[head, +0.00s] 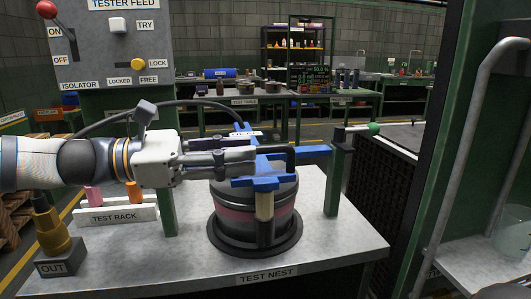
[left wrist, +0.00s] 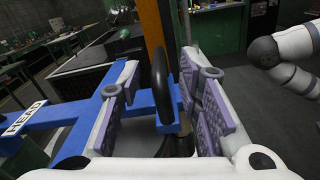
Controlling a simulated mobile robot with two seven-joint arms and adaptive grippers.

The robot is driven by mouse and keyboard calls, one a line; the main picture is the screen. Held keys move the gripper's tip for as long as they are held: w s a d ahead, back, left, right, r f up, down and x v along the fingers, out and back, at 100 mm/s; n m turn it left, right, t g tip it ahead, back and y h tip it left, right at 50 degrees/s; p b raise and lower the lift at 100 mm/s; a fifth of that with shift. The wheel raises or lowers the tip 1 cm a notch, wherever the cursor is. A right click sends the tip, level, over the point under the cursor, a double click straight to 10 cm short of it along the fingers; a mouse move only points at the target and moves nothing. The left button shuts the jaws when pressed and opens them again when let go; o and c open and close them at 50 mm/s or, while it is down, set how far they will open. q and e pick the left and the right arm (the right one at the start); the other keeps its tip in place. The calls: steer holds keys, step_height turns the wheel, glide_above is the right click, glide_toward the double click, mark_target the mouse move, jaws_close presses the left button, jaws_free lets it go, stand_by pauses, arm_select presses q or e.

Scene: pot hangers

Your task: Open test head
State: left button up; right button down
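The blue test head (head: 302,153) lies as a level bar over a dark pot (head: 233,193) with a pink band. The pot stands in a black ring on the test nest (head: 340,245). In the left wrist view the blue bar (left wrist: 75,135) carries a HEAD label, and a black upright handle (left wrist: 160,85) rises from it. My left gripper (left wrist: 158,100) is open, with its purple pads on either side of the handle and gaps visible. In the head view my left gripper (head: 262,160) reaches over the pot from the left. My right gripper is not in view.
Green posts (head: 335,180) flank the pot; a green-tipped lever (head: 374,128) tops the right one. A test rack (head: 115,216), an OUT fixture (head: 58,262) and the tester panel (head: 110,45) stand left. A tall green frame (head: 450,150) stands right. A black hose arches behind my left arm.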

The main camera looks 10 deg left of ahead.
mark_target(263, 149)
arm_select(q)
steer(key=x, duration=0.4)
steer(key=shift+w+d, duration=0.1)
steer(key=shift+d, duration=0.05)
jaws_close()
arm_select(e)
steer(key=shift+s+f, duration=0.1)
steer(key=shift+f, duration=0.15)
